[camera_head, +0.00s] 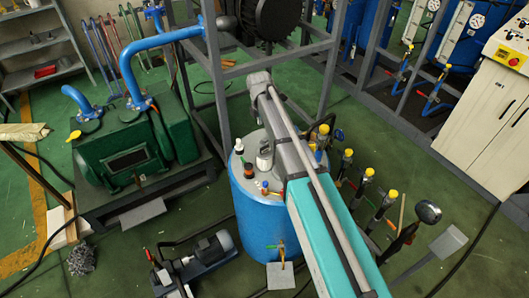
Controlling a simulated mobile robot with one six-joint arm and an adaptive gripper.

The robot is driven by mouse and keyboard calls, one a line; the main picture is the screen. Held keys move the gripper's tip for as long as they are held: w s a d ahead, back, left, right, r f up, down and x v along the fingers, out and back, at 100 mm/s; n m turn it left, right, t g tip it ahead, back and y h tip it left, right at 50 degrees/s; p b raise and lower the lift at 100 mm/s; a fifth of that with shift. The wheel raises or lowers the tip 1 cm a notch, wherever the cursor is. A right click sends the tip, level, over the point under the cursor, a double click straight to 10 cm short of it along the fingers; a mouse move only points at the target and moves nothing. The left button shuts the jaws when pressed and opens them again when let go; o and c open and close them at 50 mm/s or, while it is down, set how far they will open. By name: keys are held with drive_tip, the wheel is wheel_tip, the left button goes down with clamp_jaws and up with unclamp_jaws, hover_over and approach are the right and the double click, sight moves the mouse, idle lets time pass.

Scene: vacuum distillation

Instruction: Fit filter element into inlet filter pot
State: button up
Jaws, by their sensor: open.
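I cannot make out a filter element for certain. A pale, roll-like thing (24,132) lies at the left edge, and I cannot tell what it is. A green machine (130,140) with blue pipes stands at left; no open filter pot can be told apart on it. My arm reaches from the lower right up to the middle, over a blue drum (252,212), and hides part of it. My gripper cannot be made out; the far end of the arm shows only a grey joint.
Small bottles, among them a brown one (248,169), stand on the drum's top. A small motor pump (205,258) sits on the floor before it. Yellow-capped valves (364,178) stand to the right. A grey frame rises behind. A white cabinet (490,125) is at right. Green floor is open at lower left.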

sight(265, 147)
drive_tip(key=shift+w+d+r+y, duration=0.2)
drive_tip(key=shift+r+y, duration=0.2)
drive_tip(key=shift+r, duration=0.25)
drive_tip(key=shift+f, duration=0.15)
wheel_tip(265, 147, down, 8)
drive_tip(key=b, duration=0.8)
drive_tip(key=shift+f, duration=0.2)
drive_tip(key=f+b, duration=0.3)
drive_tip(key=shift+s+f+b, duration=0.25)
drive_tip(key=shift+s+b, duration=0.05)
drive_tip(key=shift+b, duration=0.05)
drive_tip(key=shift+f+b, duration=0.85)
drive_tip(key=shift+c, duration=0.3)
clamp_jaws()
